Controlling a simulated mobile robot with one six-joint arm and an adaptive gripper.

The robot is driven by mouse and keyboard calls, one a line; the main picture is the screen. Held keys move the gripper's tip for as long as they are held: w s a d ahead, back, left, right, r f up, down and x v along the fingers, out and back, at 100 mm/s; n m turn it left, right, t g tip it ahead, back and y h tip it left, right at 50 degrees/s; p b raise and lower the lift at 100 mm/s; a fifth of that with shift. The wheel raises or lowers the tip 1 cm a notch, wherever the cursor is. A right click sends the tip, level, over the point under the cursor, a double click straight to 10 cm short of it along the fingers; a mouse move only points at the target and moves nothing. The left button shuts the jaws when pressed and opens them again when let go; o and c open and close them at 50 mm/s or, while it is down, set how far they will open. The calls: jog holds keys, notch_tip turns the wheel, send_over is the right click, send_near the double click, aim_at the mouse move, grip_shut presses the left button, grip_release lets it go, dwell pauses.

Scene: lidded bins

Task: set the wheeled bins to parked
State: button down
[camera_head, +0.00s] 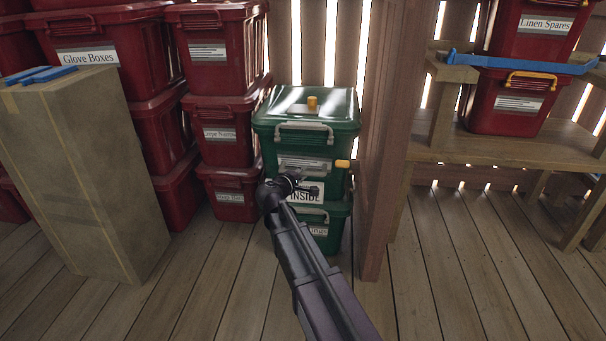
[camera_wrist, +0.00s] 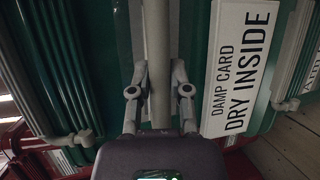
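A green lidded bin (camera_head: 308,105) tops a short green stack beside a wooden post. It has a grey front handle and a yellow knob (camera_head: 312,103) on its lid. Below it, a green bin bears a white label (camera_wrist: 238,68) reading "DAMP CARD DRY INSIDE". A yellow piece (camera_head: 342,163) sticks out at the stack's right side. My gripper (camera_head: 312,190) is at the stack's front, covering part of that label. In the wrist view its fingers (camera_wrist: 159,80) lie close on both sides of a grey bar handle (camera_wrist: 158,35) and appear shut on it. No wheels are visible.
Red bins (camera_head: 225,95) are stacked to the left, behind a tall tan box (camera_head: 75,170) with a blue item on top. A wooden post (camera_head: 382,150) stands right of the green stack. A wooden bench (camera_head: 490,150) holds red bins. The front floor is clear.

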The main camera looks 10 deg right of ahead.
jog(key=shift+w, duration=0.15)
jog(key=w+d, duration=0.3)
jog(key=w, duration=0.6)
jog(key=w+d, duration=0.3)
jog(key=w, duration=0.7)
jog(key=shift+d, duration=0.15)
jog(key=c, duration=0.6)
grip_release()
jog(key=shift+c, duration=0.2)
jog(key=shift+o, duration=0.4)
jog(key=shift+s, duration=0.15)
jog(key=s+a, duration=0.2)
jog(key=s, duration=0.4)
jog(key=s+a, duration=0.2)
jog(key=s, duration=0.4)
jog(key=s+a, duration=0.2)
jog(key=s, duration=0.5)
jog(key=shift+a, duration=0.1)
jog(key=p+v, duration=0.2)
jog(key=v, duration=0.9)
jog(key=shift+s+a, duration=0.2)
jog(key=shift+a, duration=0.05)
